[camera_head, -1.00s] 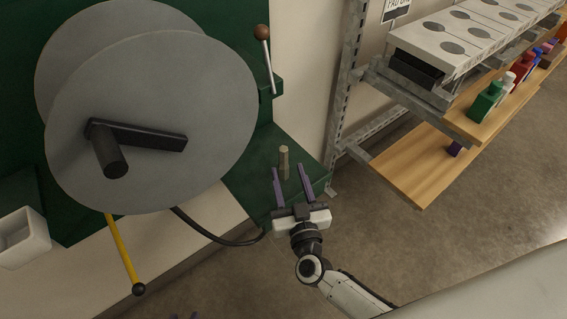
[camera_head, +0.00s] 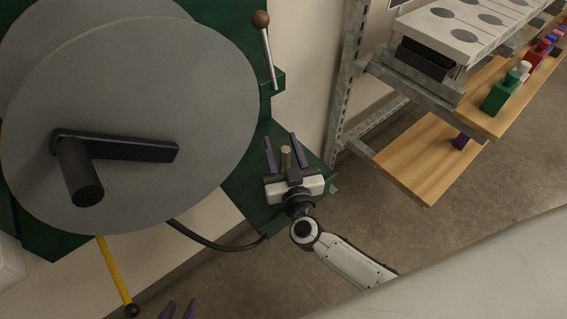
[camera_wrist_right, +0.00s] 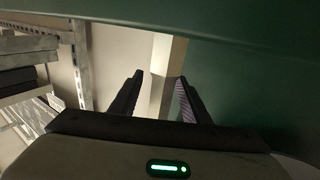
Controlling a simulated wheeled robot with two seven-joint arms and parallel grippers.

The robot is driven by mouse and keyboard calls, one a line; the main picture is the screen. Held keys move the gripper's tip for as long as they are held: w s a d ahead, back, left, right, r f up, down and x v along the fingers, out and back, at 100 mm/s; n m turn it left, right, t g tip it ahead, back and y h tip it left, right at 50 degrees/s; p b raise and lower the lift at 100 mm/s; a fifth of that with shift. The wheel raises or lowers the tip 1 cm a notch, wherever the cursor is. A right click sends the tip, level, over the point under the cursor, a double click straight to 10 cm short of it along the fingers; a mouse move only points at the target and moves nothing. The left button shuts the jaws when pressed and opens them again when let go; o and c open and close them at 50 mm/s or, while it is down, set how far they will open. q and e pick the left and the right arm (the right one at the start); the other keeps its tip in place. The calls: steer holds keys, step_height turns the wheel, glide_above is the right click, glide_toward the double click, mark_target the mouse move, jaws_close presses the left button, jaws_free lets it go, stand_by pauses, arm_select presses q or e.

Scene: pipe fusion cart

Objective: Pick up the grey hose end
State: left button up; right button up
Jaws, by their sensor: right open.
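In the right wrist view, the pale hose end (camera_wrist_right: 165,65) shows between the open fingers. I cannot tell whether either finger touches it. Its lower part is hidden behind the gripper. Only the purple fingertips of my left gripper (camera_head: 180,306) show at the bottom edge, apart and empty.
A large grey reel (camera_head: 125,130) with a black crank stands left. A black hose (camera_head: 205,242) curves from below it to the ledge. A ball-topped lever (camera_head: 267,55) rises behind. A yellow lever (camera_head: 115,272) hangs below. Shelving with bottles (camera_head: 500,92) stands right.

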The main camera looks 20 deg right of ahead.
steer(key=shift+c, duration=0.3)
steer(key=shift+s, duration=0.1)
jaws_close()
steer(key=shift+r, duration=0.2)
